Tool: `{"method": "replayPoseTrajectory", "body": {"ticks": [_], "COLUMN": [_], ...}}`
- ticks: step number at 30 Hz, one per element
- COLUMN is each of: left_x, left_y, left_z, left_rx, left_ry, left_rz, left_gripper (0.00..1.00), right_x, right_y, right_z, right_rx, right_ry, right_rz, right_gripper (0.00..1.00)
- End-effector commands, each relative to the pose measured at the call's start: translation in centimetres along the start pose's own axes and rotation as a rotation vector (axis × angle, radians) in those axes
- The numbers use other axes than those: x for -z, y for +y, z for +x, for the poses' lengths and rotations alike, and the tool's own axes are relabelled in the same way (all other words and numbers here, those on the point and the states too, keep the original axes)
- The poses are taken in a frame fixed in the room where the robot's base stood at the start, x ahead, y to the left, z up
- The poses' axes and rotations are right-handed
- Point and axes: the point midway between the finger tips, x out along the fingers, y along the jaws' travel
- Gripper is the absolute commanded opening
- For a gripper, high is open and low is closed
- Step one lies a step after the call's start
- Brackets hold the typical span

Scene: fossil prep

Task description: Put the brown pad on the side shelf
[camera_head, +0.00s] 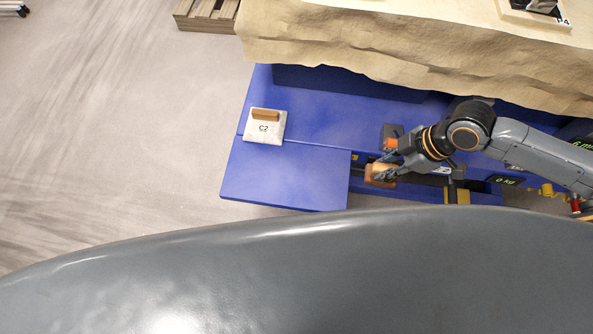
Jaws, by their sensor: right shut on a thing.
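My right gripper (388,166) comes in from the right and is shut on a brown pad (377,175). It holds the pad just right of a flat blue panel (290,178), which looks like the side shelf. The gripper fingers hide part of the pad, and I cannot tell its height above the surface below. The bare front part of the panel is clear. My left gripper is not in view.
A pale block marked C2 (275,133) with a brown piece (266,115) on top sits on the blue surface at left. A tan rock-like slab (400,45) spans the back.

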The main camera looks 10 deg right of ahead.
Motion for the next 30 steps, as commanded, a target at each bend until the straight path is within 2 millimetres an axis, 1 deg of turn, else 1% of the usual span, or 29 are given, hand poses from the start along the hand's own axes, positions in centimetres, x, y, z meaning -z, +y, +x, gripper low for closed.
{"method": "replayPoseTrajectory", "body": {"ticks": [5,12,15,18,21,25,27,30], "left_x": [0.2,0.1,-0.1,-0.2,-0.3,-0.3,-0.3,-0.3], "left_y": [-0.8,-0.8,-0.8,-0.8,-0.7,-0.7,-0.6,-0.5], "left_z": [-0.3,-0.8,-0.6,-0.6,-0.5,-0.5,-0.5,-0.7], "left_rx": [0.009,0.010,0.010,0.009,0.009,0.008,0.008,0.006], "left_ry": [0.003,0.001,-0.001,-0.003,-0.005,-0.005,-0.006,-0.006], "left_rz": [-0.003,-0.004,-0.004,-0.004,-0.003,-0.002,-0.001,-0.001], "left_gripper": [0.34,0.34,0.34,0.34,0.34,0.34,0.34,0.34], "right_x": [2.5,6.7,7.2,7.8,8.1,8.3,8.6,7.8], "right_y": [0.6,1.9,2.2,2.6,2.9,3.0,3.1,3.0], "right_z": [2.3,6.7,9.4,11.4,12.7,13.6,14.4,15.8], "right_rx": [0.003,0.004,0.006,0.004,0.003,0.003,0.004,0.004], "right_ry": [0.011,0.008,0.003,0.003,0.001,0.002,0.002,-0.002], "right_rz": [-0.006,-0.005,-0.002,-0.003,-0.003,-0.004,-0.004,-0.002], "right_gripper": [0.00,0.00,0.00,0.00,0.00,0.00,0.00,0.00]}}
